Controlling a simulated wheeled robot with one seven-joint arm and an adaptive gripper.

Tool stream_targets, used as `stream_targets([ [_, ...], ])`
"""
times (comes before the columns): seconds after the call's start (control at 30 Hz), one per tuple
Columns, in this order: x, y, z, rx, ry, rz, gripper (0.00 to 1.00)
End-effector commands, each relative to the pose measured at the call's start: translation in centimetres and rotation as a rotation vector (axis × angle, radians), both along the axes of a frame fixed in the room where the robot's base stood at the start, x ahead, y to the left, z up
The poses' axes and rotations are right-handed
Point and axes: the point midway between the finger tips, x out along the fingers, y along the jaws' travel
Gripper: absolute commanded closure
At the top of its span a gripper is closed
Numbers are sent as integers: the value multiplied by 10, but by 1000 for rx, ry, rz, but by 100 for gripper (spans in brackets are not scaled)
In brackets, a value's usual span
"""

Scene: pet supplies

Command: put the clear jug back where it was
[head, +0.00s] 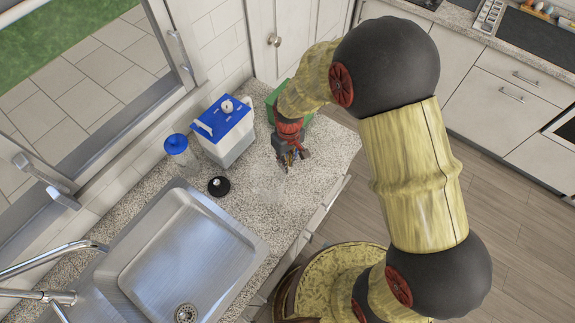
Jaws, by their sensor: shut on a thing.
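My gripper (292,157) is over the speckled counter (328,165), right of the white container with the blue lid, its fingers pointing down. It is shut on the clear jug (277,192), which shows only as a faint see-through shape below the fingers. The jug's outline is hard to make out against the counter. I cannot tell whether its base touches the counter.
A white container with a blue lid (225,130) stands by the wall. Left of it is a blue-topped clear vessel (176,145). A small black round item (218,186) lies before it. A green box (273,98) is behind my arm. The sink (180,255) is front left.

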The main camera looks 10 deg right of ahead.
Motion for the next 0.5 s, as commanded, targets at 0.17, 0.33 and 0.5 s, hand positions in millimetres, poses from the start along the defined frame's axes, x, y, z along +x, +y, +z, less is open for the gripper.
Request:
stream_targets([
  [0.17,8,-3,-9,0,-1,-1,100],
  [0.33,12,-5,-21,-1,3,-1,100],
  [0.5,12,-5,-43,-1,1,0,100],
])
